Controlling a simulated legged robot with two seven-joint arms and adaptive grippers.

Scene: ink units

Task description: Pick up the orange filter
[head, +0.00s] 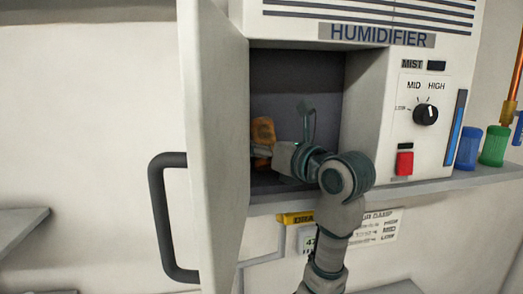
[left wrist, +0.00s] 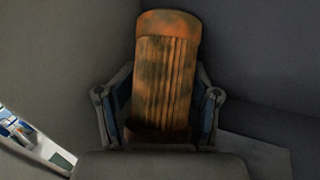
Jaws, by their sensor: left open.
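The orange filter (head: 263,131) stands inside the open compartment of the humidifier (head: 425,60), towards its left side. In the left wrist view the filter (left wrist: 165,75) is upright, ribbed down its front and marked with dark stains. My left gripper (head: 268,151) reaches into the compartment at the filter's lower part. In the left wrist view the gripper (left wrist: 160,108) is open, with one finger on each side of the filter. Whether the fingers touch it I cannot tell. The filter's base is partly hidden by the gripper. My right gripper is not in view.
The open door (head: 215,130) with a dark handle (head: 161,215) stands left of the compartment. A knob (head: 425,114) and red switch (head: 404,163) are on the right panel. Blue (head: 468,148) and green (head: 494,146) containers stand on the ledge to the right.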

